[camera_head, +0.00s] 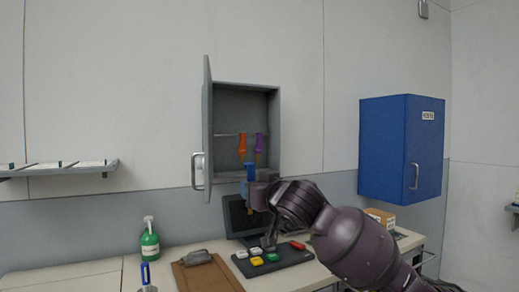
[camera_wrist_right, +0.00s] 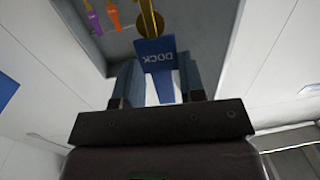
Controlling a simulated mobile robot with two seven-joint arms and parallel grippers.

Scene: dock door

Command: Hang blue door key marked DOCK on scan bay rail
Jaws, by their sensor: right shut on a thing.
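The blue key tag marked DOCK (camera_wrist_right: 158,52) is between the fingers of my right gripper (camera_wrist_right: 157,82) in the right wrist view. A round gold part (camera_wrist_right: 150,22) shows beyond the tag. In the head view my right gripper (camera_head: 250,186) is shut on the blue tag, just below and in front of the open grey wall cabinet (camera_head: 279,115). An orange key tag (camera_head: 242,146) and a purple key tag (camera_head: 259,143) hang from a rail (camera_head: 226,134) inside it. I cannot tell which rail is the scan bay rail. My left gripper is not in view.
The grey cabinet door (camera_head: 207,125) stands open at the left. A closed blue cabinet (camera_head: 385,150) hangs at the right. Below are a monitor (camera_head: 234,216), a black button panel (camera_head: 290,258), a clipboard (camera_head: 205,276) and a green bottle (camera_head: 149,244). A shelf (camera_head: 85,168) is at the left.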

